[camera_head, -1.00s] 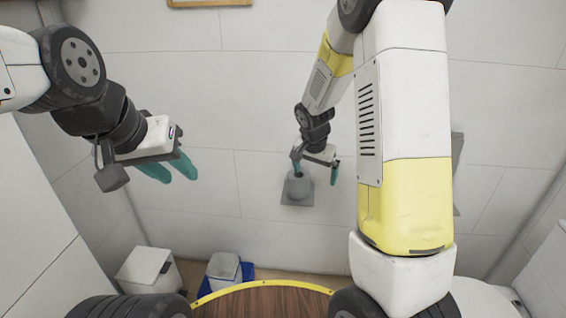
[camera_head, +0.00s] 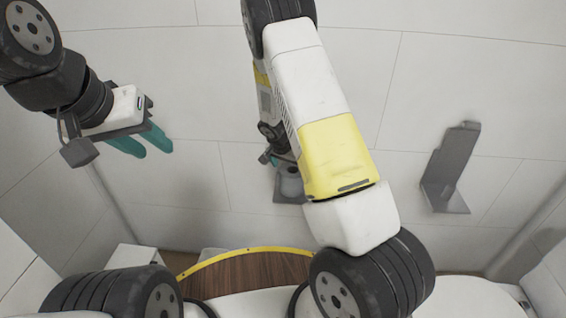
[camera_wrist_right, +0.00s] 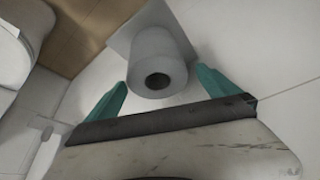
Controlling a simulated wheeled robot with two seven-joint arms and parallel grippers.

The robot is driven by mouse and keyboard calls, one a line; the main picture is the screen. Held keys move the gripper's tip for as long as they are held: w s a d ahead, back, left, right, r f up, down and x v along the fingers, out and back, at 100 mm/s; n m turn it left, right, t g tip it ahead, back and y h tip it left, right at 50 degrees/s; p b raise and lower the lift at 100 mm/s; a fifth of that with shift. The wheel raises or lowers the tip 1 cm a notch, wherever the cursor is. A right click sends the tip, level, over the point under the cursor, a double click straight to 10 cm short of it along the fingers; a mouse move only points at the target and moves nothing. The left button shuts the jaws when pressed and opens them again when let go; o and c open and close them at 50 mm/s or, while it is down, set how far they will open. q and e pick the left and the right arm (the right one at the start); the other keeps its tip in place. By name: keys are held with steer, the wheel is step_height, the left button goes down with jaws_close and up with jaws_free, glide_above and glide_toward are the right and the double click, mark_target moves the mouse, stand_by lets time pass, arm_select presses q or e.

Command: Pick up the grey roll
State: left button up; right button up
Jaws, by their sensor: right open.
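The grey roll (camera_head: 291,183) is on a grey plate (camera_head: 282,197) at the wall, and my right arm partly hides it in the head view. In the right wrist view the grey roll (camera_wrist_right: 160,55) shows its dark end hole facing the camera. My right gripper (camera_wrist_right: 163,82) is open, one teal finger on each side of the roll's near end, with visible gaps. In the head view the right gripper (camera_head: 270,157) is mostly hidden behind the arm. My left gripper (camera_head: 154,152) is open and empty in the air at left.
An angled grey bracket (camera_head: 450,168) is on the wall at right. A brown wooden surface with a yellow rim (camera_head: 245,250) lies low in the middle. In the right wrist view a white rounded thing (camera_wrist_right: 15,45) is at the left edge. The wall between the arms is clear.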

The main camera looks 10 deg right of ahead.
steer(key=x, duration=0.6)
steer(key=shift+w+d+f, duration=0.1)
steer(key=shift+d+f, duration=0.15)
steer(key=shift+d, duration=0.25)
steer(key=c, duration=1.3)
